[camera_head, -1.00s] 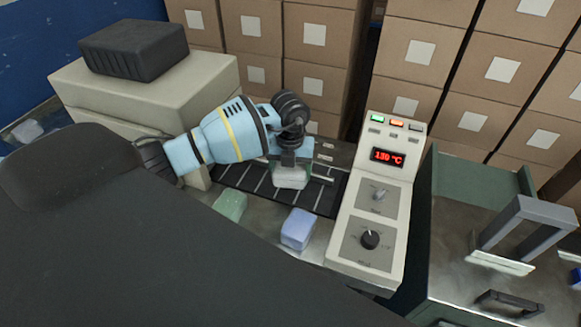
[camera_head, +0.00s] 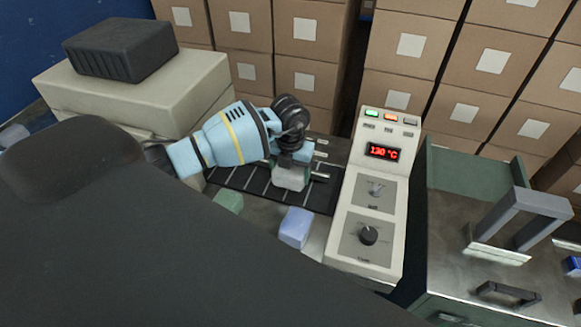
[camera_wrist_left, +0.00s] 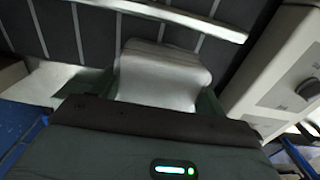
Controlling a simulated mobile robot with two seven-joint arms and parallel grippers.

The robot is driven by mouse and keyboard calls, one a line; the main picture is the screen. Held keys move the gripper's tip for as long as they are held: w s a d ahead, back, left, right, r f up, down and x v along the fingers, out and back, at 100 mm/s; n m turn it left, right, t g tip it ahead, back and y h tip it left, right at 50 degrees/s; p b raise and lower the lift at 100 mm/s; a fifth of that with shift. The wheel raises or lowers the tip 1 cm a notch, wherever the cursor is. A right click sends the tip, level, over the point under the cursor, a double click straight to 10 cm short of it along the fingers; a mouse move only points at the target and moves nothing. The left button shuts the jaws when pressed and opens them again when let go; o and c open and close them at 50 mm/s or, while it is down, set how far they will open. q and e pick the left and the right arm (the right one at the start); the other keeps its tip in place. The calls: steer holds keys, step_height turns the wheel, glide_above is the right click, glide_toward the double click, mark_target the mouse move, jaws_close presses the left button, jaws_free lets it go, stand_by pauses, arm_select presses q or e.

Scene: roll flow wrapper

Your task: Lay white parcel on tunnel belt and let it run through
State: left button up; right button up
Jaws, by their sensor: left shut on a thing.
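The white parcel (camera_head: 289,178) is between the fingers of my left gripper (camera_head: 291,168), at the dark slatted tunnel belt (camera_head: 240,180). In the left wrist view the parcel (camera_wrist_left: 160,75) sits between the fingertips (camera_wrist_left: 160,92), with the belt (camera_wrist_left: 90,30) beyond it. My left gripper is shut on it. I cannot tell whether the parcel's underside touches the belt. The cream tunnel housing (camera_head: 150,95) stands at the belt's left, with a black ribbed block (camera_head: 120,50) on top. My right gripper is not in view.
A green parcel (camera_head: 228,201) and a blue parcel (camera_head: 296,228) lie in front of the belt. A control panel (camera_head: 370,200) reading 130 °C stands to its right. A grey arch-shaped frame (camera_head: 525,215) is farther right. Stacked cartons (camera_head: 310,30) fill the back.

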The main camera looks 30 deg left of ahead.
mark_target(290, 179)
arm_select(q)
steer(key=shift+f+b, duration=0.6)
steer(key=shift+f, duration=0.95)
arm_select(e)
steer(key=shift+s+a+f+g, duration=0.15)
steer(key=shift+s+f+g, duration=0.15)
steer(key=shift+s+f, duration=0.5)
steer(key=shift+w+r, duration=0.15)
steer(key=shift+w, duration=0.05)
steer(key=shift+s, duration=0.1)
arm_select(q)
steer(key=o, duration=1.2)
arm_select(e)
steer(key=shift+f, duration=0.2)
arm_select(q)
steer(key=shift+r, duration=3.95)
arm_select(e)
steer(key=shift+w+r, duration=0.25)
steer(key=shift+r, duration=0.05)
